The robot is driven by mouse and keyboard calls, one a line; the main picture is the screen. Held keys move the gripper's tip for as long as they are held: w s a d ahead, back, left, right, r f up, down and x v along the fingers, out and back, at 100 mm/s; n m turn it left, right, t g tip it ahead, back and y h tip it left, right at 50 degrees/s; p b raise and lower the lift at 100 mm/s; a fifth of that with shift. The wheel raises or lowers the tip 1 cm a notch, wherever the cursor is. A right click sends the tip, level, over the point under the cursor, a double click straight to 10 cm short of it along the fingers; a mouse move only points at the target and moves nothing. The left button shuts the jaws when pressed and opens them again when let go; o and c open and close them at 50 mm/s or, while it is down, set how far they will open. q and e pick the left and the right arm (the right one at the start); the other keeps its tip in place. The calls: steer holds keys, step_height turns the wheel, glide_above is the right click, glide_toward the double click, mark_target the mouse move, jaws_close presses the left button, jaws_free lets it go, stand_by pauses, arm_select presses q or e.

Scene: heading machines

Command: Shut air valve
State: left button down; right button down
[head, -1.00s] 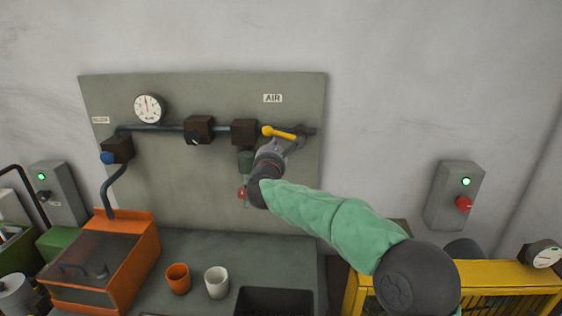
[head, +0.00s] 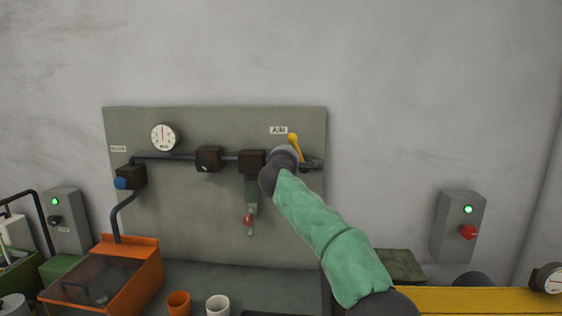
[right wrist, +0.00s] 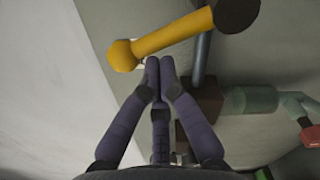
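The yellow air valve handle (head: 295,146) is on the pipe under the AIR label (head: 278,130). It points steeply up and slightly left, across the pipe. In the right wrist view the handle (right wrist: 165,40) runs from its round knob at left to a dark pivot at upper right. My right gripper (right wrist: 160,62) has its fingertips together with nothing between them. They are close beside the handle near the knob; I cannot tell whether they touch. In the head view my wrist hides the fingers and part of the valve. My left gripper is not in view.
A pressure gauge (head: 164,137) and dark pipe blocks sit on the grey panel (head: 190,220). A red-handled fitting (head: 249,220) hangs below the pipe. An orange machine (head: 130,275) and two cups (head: 217,305) stand below. A yellow frame (head: 470,300) is at lower right.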

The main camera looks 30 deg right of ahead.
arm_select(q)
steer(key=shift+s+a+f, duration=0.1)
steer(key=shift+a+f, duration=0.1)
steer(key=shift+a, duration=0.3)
arm_select(e)
steer(key=shift+s+d+r, duration=0.65)
steer(key=shift+s+d, duration=0.05)
steer(key=shift+s+d+r, duration=0.1)
steer(key=shift+s+r, duration=0.1)
stand_by(0.3)
